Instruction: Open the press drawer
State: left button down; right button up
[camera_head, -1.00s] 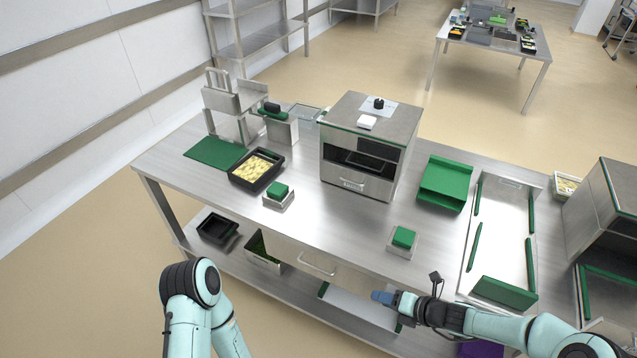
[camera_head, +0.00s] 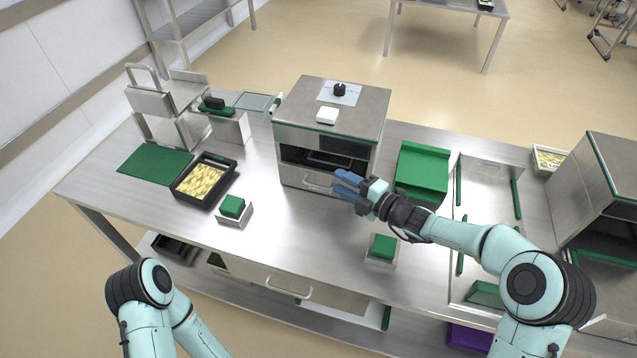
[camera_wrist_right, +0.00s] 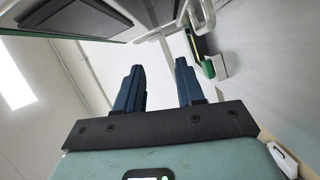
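The press (camera_head: 333,115) is a steel box on the table with a black knob and a white block on top. Its drawer front (camera_head: 297,177) has a bar handle (camera_head: 316,187) below a dark opening. My right gripper (camera_head: 343,183) is open, its blue fingers just right of the handle in the head view. In the right wrist view its fingers (camera_wrist_right: 158,88) are apart with nothing between them. A pale bar, apparently the handle (camera_wrist_right: 158,34), lies beyond the tips. Contact is not visible. The drawer looks shut. My left arm shows at lower left, but its gripper is out of frame.
Green-topped blocks stand on the table at left (camera_head: 232,206) and right (camera_head: 383,247). A black food tray (camera_head: 178,192) is to the left, a green stand (camera_head: 423,172) right of the press. The table front between the blocks is clear.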

jog(key=b, duration=0.1)
send_near(319, 188)
jog(key=shift+w+a+f, duration=0.5)
jog(key=shift+a, duration=0.15)
jog(key=x, duration=0.7)
jog(key=shift+w+a+r, duration=0.2)
jog(key=shift+a+r, duration=0.05)
jog(key=shift+r, duration=0.1)
grip_shut()
